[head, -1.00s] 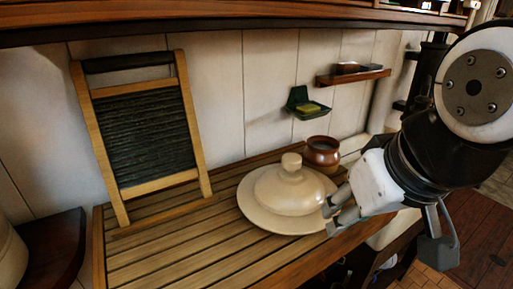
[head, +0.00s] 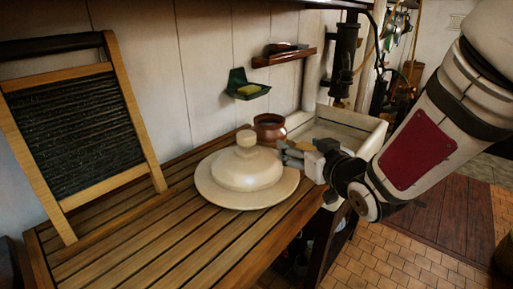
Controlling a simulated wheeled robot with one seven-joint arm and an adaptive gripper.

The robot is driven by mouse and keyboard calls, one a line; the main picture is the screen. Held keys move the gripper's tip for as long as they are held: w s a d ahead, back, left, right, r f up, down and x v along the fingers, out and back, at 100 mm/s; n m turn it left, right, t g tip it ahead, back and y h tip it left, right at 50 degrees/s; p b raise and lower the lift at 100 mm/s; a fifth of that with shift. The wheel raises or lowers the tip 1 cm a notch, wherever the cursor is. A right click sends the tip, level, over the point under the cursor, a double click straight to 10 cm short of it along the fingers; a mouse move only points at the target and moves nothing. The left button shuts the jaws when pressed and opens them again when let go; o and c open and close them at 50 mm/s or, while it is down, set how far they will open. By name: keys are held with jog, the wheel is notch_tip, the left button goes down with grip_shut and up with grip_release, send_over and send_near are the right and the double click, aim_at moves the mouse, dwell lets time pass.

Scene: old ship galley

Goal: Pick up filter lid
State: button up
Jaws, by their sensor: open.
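The filter lid (head: 246,165) is a cream domed lid with a round knob (head: 246,139) on top. It sits on a wide cream plate-like rim (head: 225,198) on the slatted wooden counter. My gripper (head: 285,153) is just right of the lid, with its fingers pointing left at about the height of the upper dome. It is open and holds nothing. I cannot tell whether a fingertip touches the lid.
A brown pot (head: 270,127) stands close behind the lid and my gripper. A washboard (head: 75,130) leans on the wall at left. A pale sink (head: 350,125) lies at right. The slatted counter (head: 150,240) is clear at front left.

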aim_at(246, 133)
jog(key=w+a+f+y+b, duration=0.1)
jog(key=w+a+b, duration=0.1)
jog(key=a, duration=0.1)
jog(key=w+a+f+n+y+b, duration=0.1)
jog(key=w+a+b, duration=0.1)
jog(key=w+a, duration=0.1)
jog(key=w+a+f+n+y+b, duration=0.1)
jog(key=w+a+y+b, duration=0.1)
jog(key=a, duration=0.2)
jog(key=shift+w+a, duration=0.15)
jog(key=shift+a, duration=0.1)
jog(key=shift+a+p+x, duration=0.15)
jog(key=shift+p+x, duration=0.05)
jog(key=shift+x, duration=1.15)
jog(key=shift+a+p+x, duration=0.15)
jog(key=shift+p+x, duration=0.05)
jog(key=shift+x, duration=1.1)
jog(key=shift+r, duration=0.1)
jog(key=shift+c, duration=0.3)
grip_shut()
jog(key=shift+r, duration=0.15)
